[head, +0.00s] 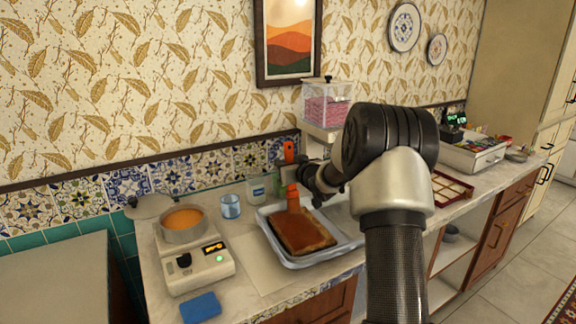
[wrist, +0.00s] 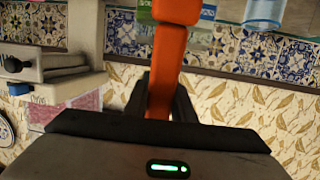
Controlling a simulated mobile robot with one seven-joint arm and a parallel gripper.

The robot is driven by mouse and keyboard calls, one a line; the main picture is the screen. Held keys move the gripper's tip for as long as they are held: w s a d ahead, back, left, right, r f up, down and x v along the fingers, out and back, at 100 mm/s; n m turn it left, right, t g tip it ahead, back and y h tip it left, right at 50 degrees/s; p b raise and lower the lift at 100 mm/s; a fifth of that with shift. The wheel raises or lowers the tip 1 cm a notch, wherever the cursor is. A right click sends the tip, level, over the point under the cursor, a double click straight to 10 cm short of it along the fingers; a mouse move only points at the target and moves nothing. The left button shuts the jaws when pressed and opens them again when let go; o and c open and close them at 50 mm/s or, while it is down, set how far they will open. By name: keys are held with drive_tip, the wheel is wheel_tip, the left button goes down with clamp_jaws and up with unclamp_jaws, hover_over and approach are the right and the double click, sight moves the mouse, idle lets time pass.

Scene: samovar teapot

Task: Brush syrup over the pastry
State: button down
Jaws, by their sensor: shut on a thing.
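The pastry (head: 304,236) is a brown slab lying in a pale blue-grey tray (head: 338,250) on the counter. In the wrist view the orange handle (wrist: 168,60) runs up between the dark fingers (wrist: 160,100). A pot of orange liquid (head: 184,220), likely the syrup, stands on a small white burner unit (head: 196,265) at left.
A glass (head: 231,206) and a jar (head: 256,190) stand behind the tray. A blue sponge (head: 200,307) lies at the front left. A clear box with pink contents (head: 326,108) stands behind my arm. A sectioned red tray (head: 452,188) is to the right.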

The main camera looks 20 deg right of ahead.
drive_tip(key=shift+s+f+b+v, duration=0.4)
drive_tip(key=shift+f+v, duration=1.1)
drive_tip(key=shift+v, duration=6.65)
drive_tip(key=shift+w+d+p, duration=0.75)
drive_tip(key=shift+w+p, duration=0.8)
drive_tip(key=shift+w, duration=7.4)
drive_tip(key=f+b+v, duration=0.1)
drive_tip(key=f+v, duration=0.1)
drive_tip(key=v, duration=1.2)
drive_tip(key=shift+s+f, duration=0.25)
drive_tip(key=shift+f, duration=0.2)
